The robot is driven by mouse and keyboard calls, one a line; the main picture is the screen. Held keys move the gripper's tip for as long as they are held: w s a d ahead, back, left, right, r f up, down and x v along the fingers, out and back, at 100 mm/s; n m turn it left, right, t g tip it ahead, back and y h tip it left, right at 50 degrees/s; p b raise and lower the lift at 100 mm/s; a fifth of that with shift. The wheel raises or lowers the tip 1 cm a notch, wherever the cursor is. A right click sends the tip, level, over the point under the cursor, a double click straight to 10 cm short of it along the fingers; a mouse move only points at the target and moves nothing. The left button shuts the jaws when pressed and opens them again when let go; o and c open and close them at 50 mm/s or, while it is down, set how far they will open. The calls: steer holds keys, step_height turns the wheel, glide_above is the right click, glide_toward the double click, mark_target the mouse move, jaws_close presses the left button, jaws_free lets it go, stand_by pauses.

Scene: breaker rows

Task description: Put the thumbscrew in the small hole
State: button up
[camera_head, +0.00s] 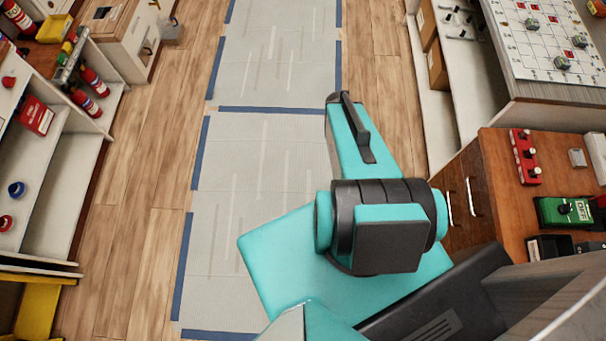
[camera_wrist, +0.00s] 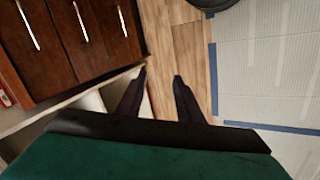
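I cannot make out the thumbscrew or the small hole in either view. My gripper (camera_wrist: 160,76) shows in the wrist view with its two dark fingers apart and nothing between them. It hangs over the wood floor beside a cabinet with dark brown drawers (camera_wrist: 75,45). In the head view my teal arm covers the lower middle, and I cannot see the fingers there.
A brown desk (camera_head: 500,185) at right bears a red device (camera_head: 525,157) and a green box (camera_head: 565,210). A white board with pieces (camera_head: 530,55) lies beyond. Left shelves (camera_head: 50,175) hold fire extinguishers (camera_head: 90,106). The taped grey floor strip (camera_head: 265,150) is clear.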

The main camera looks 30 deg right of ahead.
steer(key=s+a+f+n+y, duration=0.1)
steer(key=s+a+f+n, duration=0.1)
steer(key=a, duration=0.7)
steer(key=s+a+f+n+g+y, duration=0.1)
steer(key=a+n, duration=0.3)
steer(key=a, duration=0.5)
steer(key=s+a+f+n+g+y, duration=0.1)
steer(key=s+a+f+n+y, duration=0.1)
steer(key=a, duration=0.7)
steer(key=shift+s+f+n, duration=0.3)
steer(key=shift+s+n, duration=0.05)
steer(key=shift+n, duration=0.55)
steer(key=shift+f, duration=0.15)
step_height(320, 180, down, 9)
steer(key=b, duration=0.9)
steer(key=shift+s, duration=0.2)
